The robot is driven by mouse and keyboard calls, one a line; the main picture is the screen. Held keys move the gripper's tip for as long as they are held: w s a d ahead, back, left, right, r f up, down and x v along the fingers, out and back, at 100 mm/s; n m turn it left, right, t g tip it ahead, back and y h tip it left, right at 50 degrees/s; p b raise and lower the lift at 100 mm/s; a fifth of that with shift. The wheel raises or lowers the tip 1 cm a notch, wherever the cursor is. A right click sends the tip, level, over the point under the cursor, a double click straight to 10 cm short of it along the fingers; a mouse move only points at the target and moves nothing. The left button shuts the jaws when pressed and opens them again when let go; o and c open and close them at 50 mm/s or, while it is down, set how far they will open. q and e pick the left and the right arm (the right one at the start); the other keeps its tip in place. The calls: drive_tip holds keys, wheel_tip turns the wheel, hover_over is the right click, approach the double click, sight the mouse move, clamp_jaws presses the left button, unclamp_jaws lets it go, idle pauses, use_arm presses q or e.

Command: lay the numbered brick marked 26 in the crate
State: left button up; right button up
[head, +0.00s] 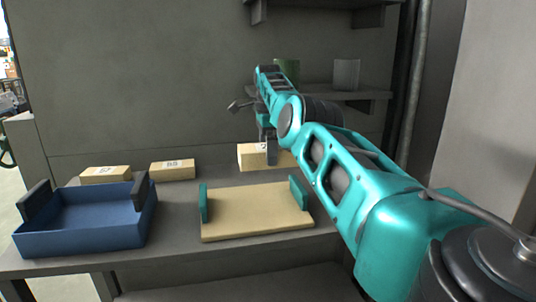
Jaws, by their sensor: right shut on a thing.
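My right gripper (268,143) is shut on a pale wooden brick (249,161) and holds it beyond the board with teal handles. Only part of the brick's number shows, seemingly starting with 2; the gripper covers the rest. The blue crate (82,239) with dark grips at its ends stands at the front left of the bench and looks empty. The held brick is to the right of the crate and apart from it. My left gripper is not in view.
Two other numbered bricks, one at the far left (105,174) and one marked 55 (172,169), lie behind the crate. A tan board (257,212) with teal handles lies mid-bench. A shelf behind holds a green cup (288,70) and a grey cup (346,73).

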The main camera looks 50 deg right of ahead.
sight(255, 148)
drive_tip(key=shift+w+a+r+n, duration=0.3)
drive_tip(key=shift+a+r+n, duration=0.15)
drive_tip(key=shift+a+r, duration=0.1)
drive_tip(key=shift+w+a+r+n, duration=0.3)
drive_tip(key=shift+a+r+n, duration=0.15)
drive_tip(key=shift+a+r, duration=0.1)
drive_tip(key=shift+w+a+r+n, duration=0.25)
drive_tip(key=shift+w+a+n, duration=0.05)
drive_tip(key=shift+a, duration=0.05)
drive_tip(key=shift+w+a, duration=0.1)
